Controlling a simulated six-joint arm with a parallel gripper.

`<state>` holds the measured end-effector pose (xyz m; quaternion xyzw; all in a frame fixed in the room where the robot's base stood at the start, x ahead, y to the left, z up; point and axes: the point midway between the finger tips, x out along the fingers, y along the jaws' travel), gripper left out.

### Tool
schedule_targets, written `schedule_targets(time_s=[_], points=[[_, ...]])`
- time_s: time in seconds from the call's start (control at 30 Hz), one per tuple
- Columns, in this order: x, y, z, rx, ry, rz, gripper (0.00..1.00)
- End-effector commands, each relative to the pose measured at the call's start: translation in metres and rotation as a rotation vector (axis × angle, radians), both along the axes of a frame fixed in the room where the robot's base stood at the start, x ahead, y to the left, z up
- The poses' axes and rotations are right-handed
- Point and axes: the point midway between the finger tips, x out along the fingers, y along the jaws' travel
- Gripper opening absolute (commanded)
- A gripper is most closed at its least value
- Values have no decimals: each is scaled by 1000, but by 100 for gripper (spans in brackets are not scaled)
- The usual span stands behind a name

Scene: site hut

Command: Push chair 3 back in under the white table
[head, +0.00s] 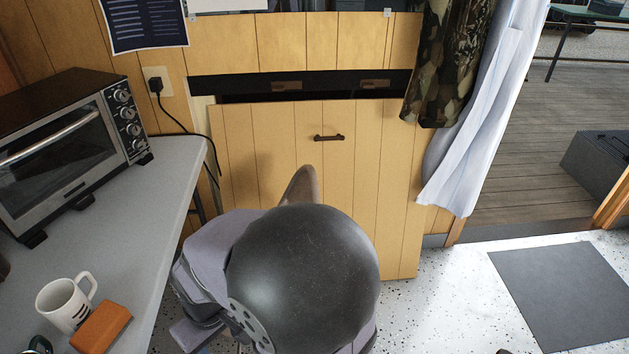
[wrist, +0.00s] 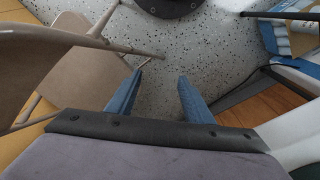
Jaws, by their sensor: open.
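A beige metal-framed chair (wrist: 28,68) fills the left of the wrist view, its back panel near and its seat (wrist: 85,72) further in. No number shows on it. The top of a brown chair back (head: 301,183) shows in the head view behind my dark, round arm joint, which hides the rest. My gripper (wrist: 161,82) is open and empty, its two blue fingers pointing over the speckled floor. The chair is to the left of the fingers, with no clear contact. A pale table (head: 160,175) stands at the left of the head view; I cannot tell whether it is the white table.
A toaster oven (head: 75,150), a mug (head: 65,302) and an orange-brown block (head: 101,327) are on the pale table. A wooden panel (head: 370,180) stands behind my arm. A white curtain (head: 480,120) hangs beside the doorway. The floor near the grey mat (head: 560,290) is clear.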

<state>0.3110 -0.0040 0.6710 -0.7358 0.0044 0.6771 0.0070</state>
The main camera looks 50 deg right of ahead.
Motion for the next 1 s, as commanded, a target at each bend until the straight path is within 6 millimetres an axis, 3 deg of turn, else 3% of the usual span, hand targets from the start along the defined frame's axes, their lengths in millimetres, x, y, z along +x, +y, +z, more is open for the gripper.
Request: schedule_targets(time_s=[0.03, 0.37, 0.57, 0.67, 0.73, 0.87, 1.0], points=[[3, -1, 30, 1, -3, -6, 47], [29, -19, 121, 11, -27, -61, 47], [54, -50, 175, 28, -27, -142, 47], [69, -80, 199, 50, -16, -215, 47], [79, -114, 213, 77, -2, -290, 47], [86, -181, 213, 150, 19, -418, 47], [77, -252, 204, 243, 15, -543, 47]])
